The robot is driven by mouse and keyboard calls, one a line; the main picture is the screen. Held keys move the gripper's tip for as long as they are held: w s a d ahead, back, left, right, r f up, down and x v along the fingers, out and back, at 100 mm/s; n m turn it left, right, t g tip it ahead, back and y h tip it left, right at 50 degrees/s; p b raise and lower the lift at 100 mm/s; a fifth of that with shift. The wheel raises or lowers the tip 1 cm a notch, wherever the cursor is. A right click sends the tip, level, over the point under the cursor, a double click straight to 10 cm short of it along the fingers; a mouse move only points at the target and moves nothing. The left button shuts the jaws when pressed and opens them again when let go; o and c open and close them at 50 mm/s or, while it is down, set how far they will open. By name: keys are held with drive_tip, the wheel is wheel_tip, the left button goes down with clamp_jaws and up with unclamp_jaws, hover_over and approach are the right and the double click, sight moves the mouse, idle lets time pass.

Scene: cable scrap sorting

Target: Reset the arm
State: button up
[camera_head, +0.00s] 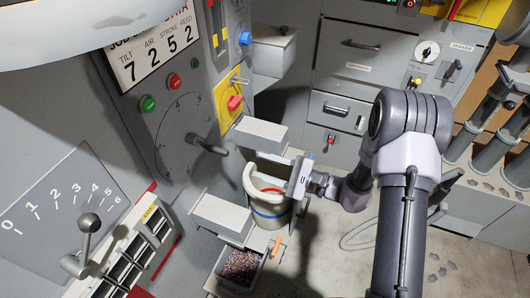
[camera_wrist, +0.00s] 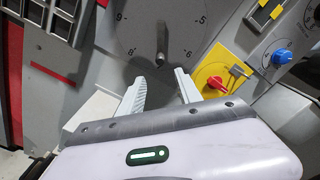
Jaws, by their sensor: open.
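My gripper (camera_head: 265,174) is in front of the grey machine, in the middle of the head view, with its fingers pointing left. In the wrist view my gripper (camera_wrist: 160,78) shows two pale, ridged fingers spread apart with nothing between them. They point toward the panel with the numbered dial (camera_wrist: 160,30) and its dark handle. My arm reaches in from the lower right of the head view and is bent at the elbow. In the head view the gripper overlaps a pale bucket (camera_head: 268,222) with a blue band; I cannot tell the height between them.
A grey block (camera_head: 262,133) and a lower grey ledge (camera_head: 222,214) jut from the machine near the gripper. A bin of granules (camera_head: 241,268) stands below. A red knob on a yellow plate (camera_wrist: 214,84) is close by. Drawers (camera_head: 342,110) line the back.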

drive_tip(key=s+a+r+n+g+h, duration=0.1)
drive_tip(key=s+r+n+g+h, duration=0.4)
drive_tip(key=s, duration=0.4)
drive_tip(key=s+r+n+g+h, duration=0.2)
drive_tip(key=s+r+n, duration=0.1)
drive_tip(key=s+r, duration=0.55)
drive_tip(key=s+d+r+t+h, duration=0.2)
drive_tip(key=s+d+t+h, duration=0.1)
drive_tip(key=d, duration=0.2)
drive_tip(key=s+d+r+n+t+h, duration=0.1)
drive_tip(key=s+d+r+t+h, duration=0.1)
drive_tip(key=d, duration=0.4)
drive_tip(key=s+t+h, duration=0.1)
drive_tip(key=h, duration=0.1)
drive_tip(key=shift+s+h, duration=0.3)
drive_tip(key=shift+d, duration=0.1)
